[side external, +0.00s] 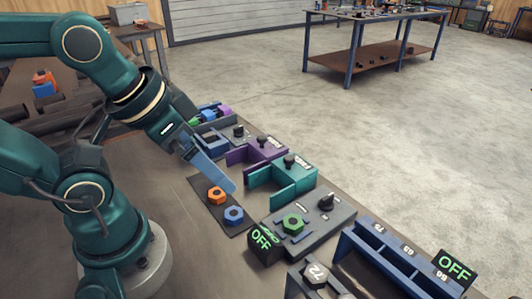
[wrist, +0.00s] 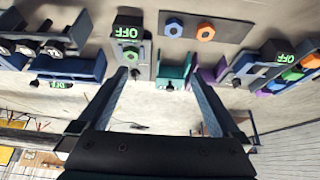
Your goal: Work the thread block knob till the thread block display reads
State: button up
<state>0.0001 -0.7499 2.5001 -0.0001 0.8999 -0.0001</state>
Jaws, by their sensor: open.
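The grey block with a green hex nut (side external: 293,223) and a black knob (side external: 326,201) appears to be the thread block. Its black display (side external: 262,240) at the near-left corner reads OFF in green. My gripper (wrist: 160,78) is open and empty. In the side view its blue finger (side external: 210,165) is above the dark mat, left of the block and apart from the knob.
An orange nut (side external: 217,195) and a blue nut (side external: 233,215) lie on the dark mat. Teal (side external: 300,180) and purple (side external: 262,152) fixtures stand behind. A blue numbered rack (side external: 385,255) stands at the right, with another OFF display (side external: 455,267).

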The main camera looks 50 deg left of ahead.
jog(key=shift+c, duration=0.3)
jog(key=c, duration=0.5)
jog(key=shift+n+t, duration=0.6)
jog(key=shift+t, duration=0.1)
jog(key=w+r, duration=0.2)
jog(key=w, duration=0.1)
jog(key=w+r, duration=0.1)
jog(key=shift+w+a, duration=0.15)
jog(key=shift+w, duration=0.15)
jog(key=c, duration=0.3)
jog(key=m+g, duration=0.1)
jog(key=g, duration=0.1)
send_over(328, 196)
jog(key=s, duration=0.2)
jog(key=f, duration=1)
jog(key=shift+s+a+f, duration=0.1)
jog(key=shift+s, duration=0.1)
jog(key=shift+f+g, duration=0.3)
jog(key=shift+f, duration=0.35)
jog(key=shift+x, duration=2.1)
